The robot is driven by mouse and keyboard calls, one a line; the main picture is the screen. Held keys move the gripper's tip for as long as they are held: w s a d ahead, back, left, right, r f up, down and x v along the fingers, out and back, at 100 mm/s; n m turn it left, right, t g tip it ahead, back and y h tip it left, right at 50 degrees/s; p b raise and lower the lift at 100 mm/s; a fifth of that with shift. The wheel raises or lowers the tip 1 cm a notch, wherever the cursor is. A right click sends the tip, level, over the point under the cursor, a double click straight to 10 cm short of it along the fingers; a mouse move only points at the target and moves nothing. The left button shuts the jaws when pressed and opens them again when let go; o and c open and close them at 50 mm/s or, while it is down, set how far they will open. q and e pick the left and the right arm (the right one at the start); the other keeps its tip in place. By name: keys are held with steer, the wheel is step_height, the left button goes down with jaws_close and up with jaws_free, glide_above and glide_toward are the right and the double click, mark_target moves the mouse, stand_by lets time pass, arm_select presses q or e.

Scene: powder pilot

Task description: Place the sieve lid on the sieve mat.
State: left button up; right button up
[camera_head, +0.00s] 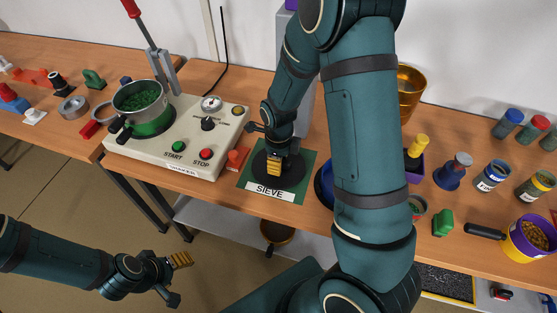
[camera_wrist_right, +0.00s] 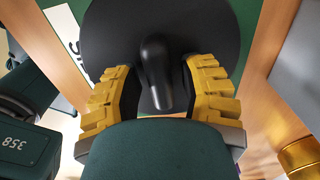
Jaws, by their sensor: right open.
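The sieve lid (camera_head: 292,178) is a black disc with a dark knob. It lies flat on the green sieve mat (camera_head: 304,190), whose white label reads SIEVE. In the right wrist view the lid (camera_wrist_right: 215,30) fills the top, with its knob (camera_wrist_right: 154,75) upright between the yellow fingers. My right gripper (camera_head: 274,165) is directly over the lid; it also shows in the right wrist view (camera_wrist_right: 158,72). Its fingers are open, one on each side of the knob, with gaps visible. My left gripper (camera_head: 177,278) is away from the table at lower left, with its fingers apart and empty.
A cream machine (camera_head: 150,160) with a pot (camera_head: 142,105) and START and STOP buttons stands left of the mat. A blue bowl (camera_head: 323,185) is close on the right, partly behind my right arm. Several jars and a purple pot (camera_head: 525,242) stand farther right.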

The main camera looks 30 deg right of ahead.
step_height(320, 180, up, 11)
steer(key=p, duration=0.3)
steer(key=shift+f, duration=0.15)
steer(key=shift+r+p, duration=0.4)
steer(key=shift+r, duration=0.3)
